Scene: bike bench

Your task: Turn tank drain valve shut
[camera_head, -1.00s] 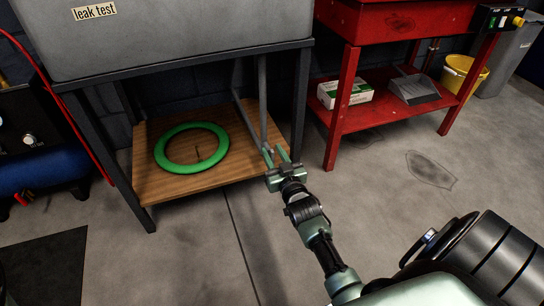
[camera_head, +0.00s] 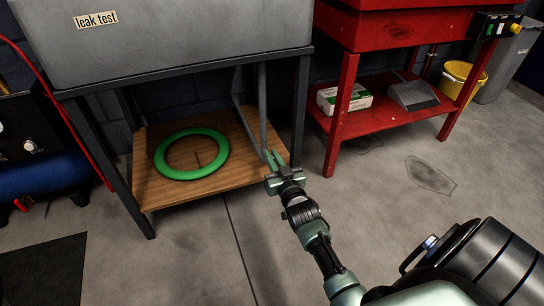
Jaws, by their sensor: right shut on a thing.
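The grey tank (camera_head: 180,38) with a "leak test" label stands on a dark frame at upper left. A thin grey upright pipe (camera_head: 262,105) runs beneath it. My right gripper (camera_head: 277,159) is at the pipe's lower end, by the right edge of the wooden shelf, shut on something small. The fingers hide most of what they hold; it appears to be the drain valve's handle, but its angle cannot be made out. My left gripper is not in view.
A green ring (camera_head: 191,154) lies on the wooden shelf (camera_head: 160,190) under the tank. A red bench (camera_head: 378,125) stands to the right, with a white-green box (camera_head: 344,99) on its lower shelf. A yellow bucket (camera_head: 462,80) stands behind. The floor in front is clear.

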